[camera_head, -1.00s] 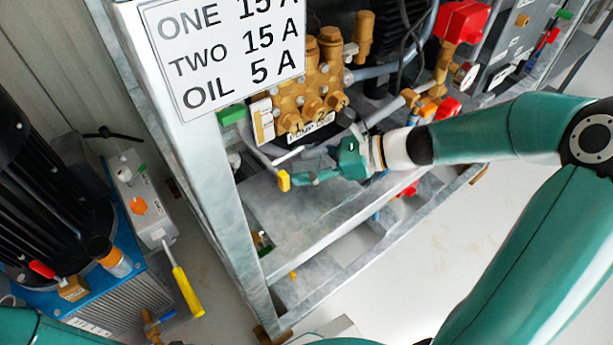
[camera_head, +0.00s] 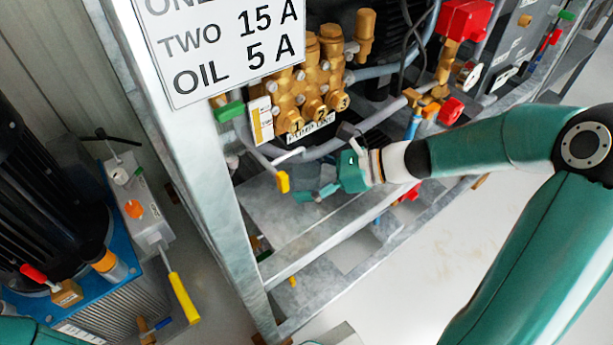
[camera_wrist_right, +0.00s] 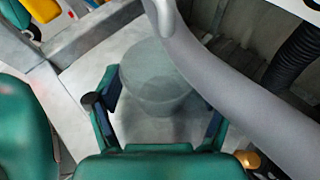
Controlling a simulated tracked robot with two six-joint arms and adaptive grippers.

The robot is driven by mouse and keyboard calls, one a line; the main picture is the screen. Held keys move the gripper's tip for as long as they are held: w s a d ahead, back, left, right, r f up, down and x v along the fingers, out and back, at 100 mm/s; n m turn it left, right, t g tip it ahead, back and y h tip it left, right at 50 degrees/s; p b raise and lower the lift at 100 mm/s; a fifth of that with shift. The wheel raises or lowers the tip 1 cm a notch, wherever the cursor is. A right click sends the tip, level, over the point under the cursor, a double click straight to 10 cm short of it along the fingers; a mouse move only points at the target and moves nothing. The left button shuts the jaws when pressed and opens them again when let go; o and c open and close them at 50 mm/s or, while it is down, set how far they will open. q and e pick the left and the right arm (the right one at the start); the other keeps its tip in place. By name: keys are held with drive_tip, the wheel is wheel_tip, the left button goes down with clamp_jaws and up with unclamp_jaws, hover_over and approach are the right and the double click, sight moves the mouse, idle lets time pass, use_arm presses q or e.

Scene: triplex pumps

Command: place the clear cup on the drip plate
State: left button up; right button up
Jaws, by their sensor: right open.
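The clear cup (camera_wrist_right: 157,80) is a faint see-through vessel in the right wrist view, standing between the fingers of my right gripper (camera_wrist_right: 158,118). The fingers are spread, one on each side of it, and I see no firm contact. In the head view my right gripper (camera_head: 318,192) is low in the frame, below the brass pump; the cup is hard to make out there. A bare grey metal plate (camera_head: 280,222), apparently the drip plate, lies under the gripper. It also shows around the cup in the wrist view (camera_wrist_right: 80,85). My left gripper is out of view.
A thick grey hose (camera_wrist_right: 235,85) arches close over the cup on the right. A yellow-handled lever (camera_head: 282,182) is just left of the gripper. The frame's upright post (camera_head: 205,190) stands left, and a lower rail (camera_head: 325,243) runs in front.

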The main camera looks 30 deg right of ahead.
drive_tip(key=shift+r, duration=0.1)
drive_tip(key=shift+d+r, duration=0.15)
drive_tip(key=p+v, duration=0.5)
drive_tip(key=v, duration=0.5)
drive_tip(key=shift+s+d+r, duration=0.1)
drive_tip(key=shift+s, duration=0.05)
drive_tip(key=shift+s+d+r, duration=0.15)
drive_tip(key=shift+s+d, duration=0.3)
drive_tip(key=shift+d, duration=0.05)
